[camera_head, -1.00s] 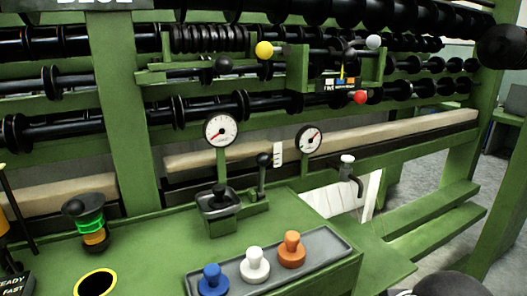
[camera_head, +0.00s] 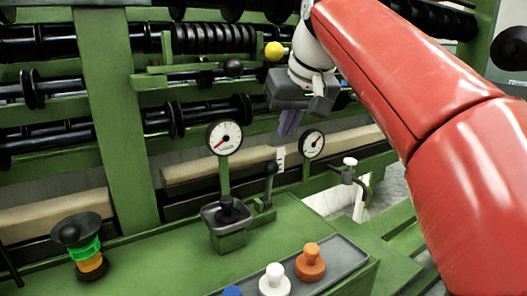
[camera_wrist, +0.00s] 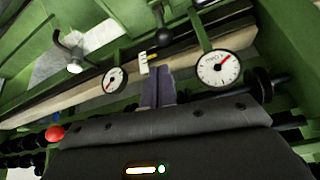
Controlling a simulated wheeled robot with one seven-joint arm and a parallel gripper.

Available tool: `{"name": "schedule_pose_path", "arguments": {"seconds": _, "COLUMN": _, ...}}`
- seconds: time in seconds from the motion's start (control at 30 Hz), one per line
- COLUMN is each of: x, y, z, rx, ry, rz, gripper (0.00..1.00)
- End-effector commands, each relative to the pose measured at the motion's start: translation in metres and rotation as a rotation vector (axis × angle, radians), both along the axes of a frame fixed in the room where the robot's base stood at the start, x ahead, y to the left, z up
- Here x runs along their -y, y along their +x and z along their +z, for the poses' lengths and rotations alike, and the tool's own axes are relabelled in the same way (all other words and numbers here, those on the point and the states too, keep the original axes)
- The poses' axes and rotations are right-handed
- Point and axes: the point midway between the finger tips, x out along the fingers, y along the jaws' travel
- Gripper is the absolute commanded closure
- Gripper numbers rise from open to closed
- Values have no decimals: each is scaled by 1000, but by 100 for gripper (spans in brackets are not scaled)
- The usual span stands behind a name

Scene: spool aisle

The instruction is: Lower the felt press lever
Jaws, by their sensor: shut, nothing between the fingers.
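An upright lever with a black knob (camera_head: 271,167) stands on a green base at the back of the bench, between two dial gauges. A small white tag (camera_head: 280,154) hangs beside it; its writing is too small to read, so I cannot confirm this is the felt press lever. In the wrist view the black knob (camera_wrist: 165,36) is just beyond my fingers, near the tag (camera_wrist: 144,64). My gripper (camera_head: 285,134) points down above and slightly behind the lever in the picture, shut and empty. Its dark fingers (camera_wrist: 157,72) show in the wrist view, apart from the knob.
The left gauge (camera_head: 225,137) and right gauge (camera_head: 312,144) flank the lever. A joystick box (camera_head: 228,238) stands in front. A tray (camera_head: 350,262) holds coloured knobs. A tap (camera_head: 350,172) is at right; yellow-knobbed (camera_head: 274,50) levers are behind.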

Motion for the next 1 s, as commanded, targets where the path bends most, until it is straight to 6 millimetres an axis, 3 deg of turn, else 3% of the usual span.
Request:
{"name": "schedule_pose_path", "arguments": {"seconds": 0.13, "x": -10, "y": 4, "z": 7, "rx": 6, "ry": -6, "rz": 17, "gripper": 100}}
{"name": "schedule_pose_path", "arguments": {"seconds": 0.57, "x": -11, "y": 6, "z": 3, "rx": 6, "ry": -6, "rz": 20, "gripper": 100}}
{"name": "schedule_pose_path", "arguments": {"seconds": 1.0, "x": -28, "y": 38, "z": -59, "rx": 5, "ry": -7, "rz": 20, "gripper": 100}}
